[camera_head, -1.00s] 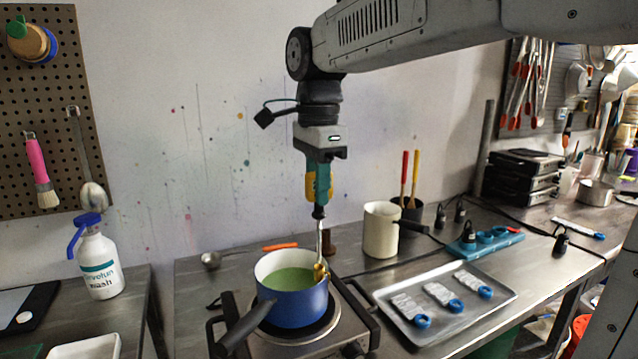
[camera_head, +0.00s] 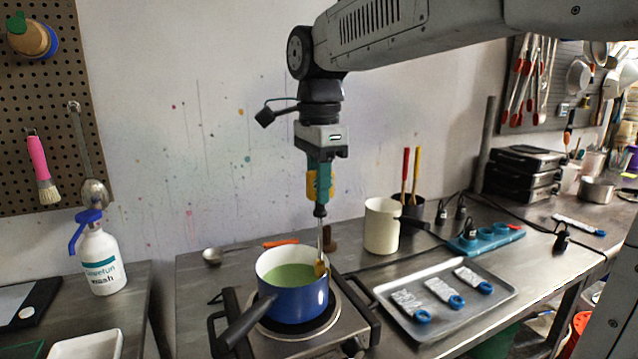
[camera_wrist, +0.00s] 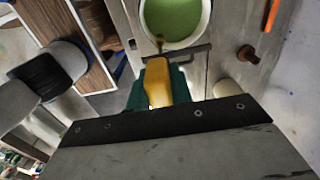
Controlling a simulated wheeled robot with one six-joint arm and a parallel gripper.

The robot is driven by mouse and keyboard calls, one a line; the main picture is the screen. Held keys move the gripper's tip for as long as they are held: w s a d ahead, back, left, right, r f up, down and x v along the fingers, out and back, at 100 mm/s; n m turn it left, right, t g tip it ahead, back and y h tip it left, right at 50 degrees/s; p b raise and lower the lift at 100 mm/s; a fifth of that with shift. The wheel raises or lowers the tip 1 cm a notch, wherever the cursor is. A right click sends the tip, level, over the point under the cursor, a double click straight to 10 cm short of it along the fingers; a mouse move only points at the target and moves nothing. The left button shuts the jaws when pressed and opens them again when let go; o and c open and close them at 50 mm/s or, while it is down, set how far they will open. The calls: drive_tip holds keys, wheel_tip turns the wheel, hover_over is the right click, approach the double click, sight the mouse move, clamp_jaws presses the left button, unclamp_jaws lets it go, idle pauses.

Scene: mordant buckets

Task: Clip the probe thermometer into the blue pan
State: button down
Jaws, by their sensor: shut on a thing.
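The blue pan (camera_head: 297,303) stands on the hot plate, white inside, with green liquid in it and its dark handle toward the front left. It also shows in the wrist view (camera_wrist: 206,28). My gripper (camera_head: 319,178) points down above the pan's right rim. Its teal jaws are shut on the probe thermometer, whose yellow body (camera_head: 311,184) also shows in the wrist view (camera_wrist: 158,82). The thin metal probe hangs nearly upright, with a brass-coloured clip (camera_head: 320,268) low on it at the pan's right inner rim. I cannot tell whether the clip grips the rim.
The hot plate (camera_head: 340,335) sits on the steel table. To the right are a cream jug (camera_head: 381,228), a metal tray (camera_head: 400,318) with several blue-ringed items, and a teal socket strip (camera_head: 484,243).

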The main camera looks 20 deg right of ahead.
drive_tip(key=shift+f, duration=0.3)
idle(0.4)
drive_tip(key=shift+f, duration=0.45)
idle(0.4)
drive_tip(key=shift+f, duration=0.6)
